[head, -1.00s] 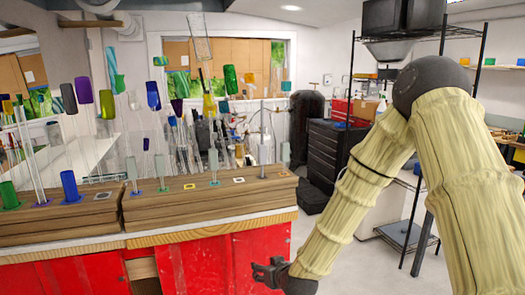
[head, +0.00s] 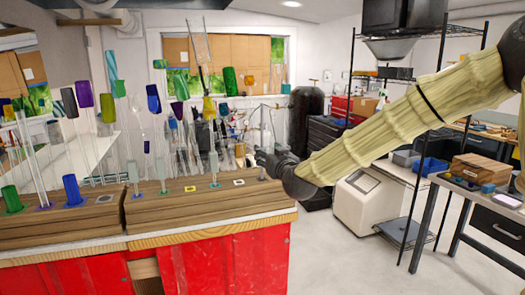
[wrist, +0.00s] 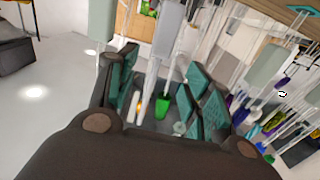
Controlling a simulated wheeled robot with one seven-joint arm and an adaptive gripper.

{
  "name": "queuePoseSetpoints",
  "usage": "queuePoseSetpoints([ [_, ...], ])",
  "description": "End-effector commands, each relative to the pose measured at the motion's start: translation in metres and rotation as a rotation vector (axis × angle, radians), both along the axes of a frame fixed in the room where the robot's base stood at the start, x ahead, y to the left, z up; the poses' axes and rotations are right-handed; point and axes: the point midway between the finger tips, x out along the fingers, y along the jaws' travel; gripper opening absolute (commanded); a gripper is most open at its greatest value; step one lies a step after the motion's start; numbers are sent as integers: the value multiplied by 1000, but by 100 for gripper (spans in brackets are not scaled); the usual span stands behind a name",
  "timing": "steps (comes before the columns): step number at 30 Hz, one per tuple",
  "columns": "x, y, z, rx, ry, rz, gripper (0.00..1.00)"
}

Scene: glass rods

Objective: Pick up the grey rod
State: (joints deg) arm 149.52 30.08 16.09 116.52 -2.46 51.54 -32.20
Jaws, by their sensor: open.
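My gripper (head: 264,158) is open at the right end of the wooden rack (head: 185,208). In the wrist view, the gripper (wrist: 162,88) has teal pads. A pale grey rod end (wrist: 170,24) shows above and between its fingers, with a clear shaft running down toward the gap. I cannot tell whether the fingers touch it. Other pale grey-ended rods stand in the rack, such as one at left (head: 132,171) and one near the middle (head: 213,162). A dark grey-topped rod (head: 69,102) stands farther left.
Colored rods crowd the rack's left part, including a blue-ended piece (head: 72,190) and a green one (head: 12,199). A yellow-ringed socket (head: 193,189) and a white-ringed one (head: 238,182) look empty. Floor is clear right of the red cabinet (head: 215,262).

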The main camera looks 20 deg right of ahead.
Motion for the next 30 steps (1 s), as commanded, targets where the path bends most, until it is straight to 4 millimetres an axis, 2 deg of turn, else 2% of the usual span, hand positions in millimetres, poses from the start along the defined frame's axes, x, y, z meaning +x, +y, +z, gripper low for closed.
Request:
queuePoseSetpoints([
  [3,13,0,1,0,1,0,50],
  [14,29,1,0,0,1,1,50],
  [24,62,-2,-4,0,2,-1,50],
  [30,74,0,-5,0,1,0,50],
])
